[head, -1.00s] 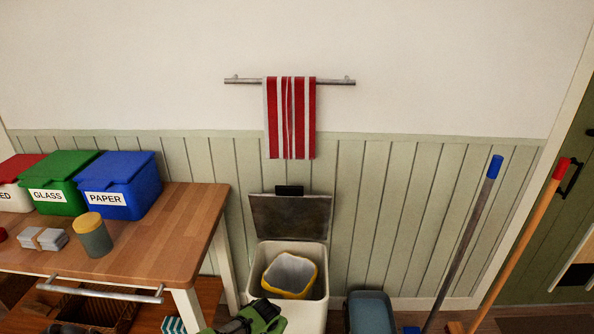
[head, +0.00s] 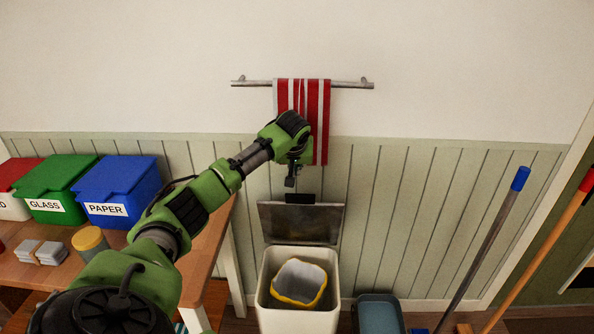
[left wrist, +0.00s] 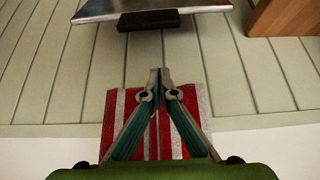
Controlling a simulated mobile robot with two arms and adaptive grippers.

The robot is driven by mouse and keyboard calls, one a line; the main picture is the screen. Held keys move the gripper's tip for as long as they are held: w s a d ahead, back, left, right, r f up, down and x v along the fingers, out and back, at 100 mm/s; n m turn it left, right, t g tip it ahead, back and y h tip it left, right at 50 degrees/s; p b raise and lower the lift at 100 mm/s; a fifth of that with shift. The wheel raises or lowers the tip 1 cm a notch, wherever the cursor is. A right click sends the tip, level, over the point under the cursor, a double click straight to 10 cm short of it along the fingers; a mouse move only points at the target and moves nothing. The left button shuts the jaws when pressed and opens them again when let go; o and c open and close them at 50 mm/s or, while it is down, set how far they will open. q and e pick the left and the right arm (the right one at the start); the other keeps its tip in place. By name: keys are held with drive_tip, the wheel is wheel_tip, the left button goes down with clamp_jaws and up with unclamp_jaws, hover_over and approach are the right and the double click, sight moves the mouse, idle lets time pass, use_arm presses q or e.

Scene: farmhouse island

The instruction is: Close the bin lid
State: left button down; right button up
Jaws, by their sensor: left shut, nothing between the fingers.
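The bin (head: 300,303) is cream and stands on the floor against the panelled wall. Its dark metal lid (head: 300,222) is open, standing up at the back against the wall side, with a black handle tab (head: 300,197) on its top edge. A yellow-rimmed liner (head: 298,284) shows inside the bin. My left gripper (head: 290,182) is shut and empty, just above the lid's handle tab and in front of the wall. In the left wrist view the closed fingertips (left wrist: 159,72) point toward the lid (left wrist: 180,6) and its tab (left wrist: 148,20), apart from them. My right gripper is not in view.
A red-and-white striped towel (head: 318,125) hangs on a rail (head: 350,85) behind my left arm. A wooden table with green (head: 55,187) and blue (head: 123,192) boxes stands left. A blue-grey container (head: 378,314) and two poled tools stand right.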

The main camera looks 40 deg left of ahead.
use_arm(q)
drive_tip(key=shift+w+a+f+p, duration=0.15)
drive_tip(key=shift+f+p, duration=0.45)
drive_tip(key=shift+f, duration=1.15)
drive_tip(key=shift+w+a+f+p, duration=0.15)
drive_tip(key=shift+f+p, duration=0.45)
drive_tip(key=shift+f, duration=1.1)
drive_tip(key=shift+s+d+f, duration=0.15)
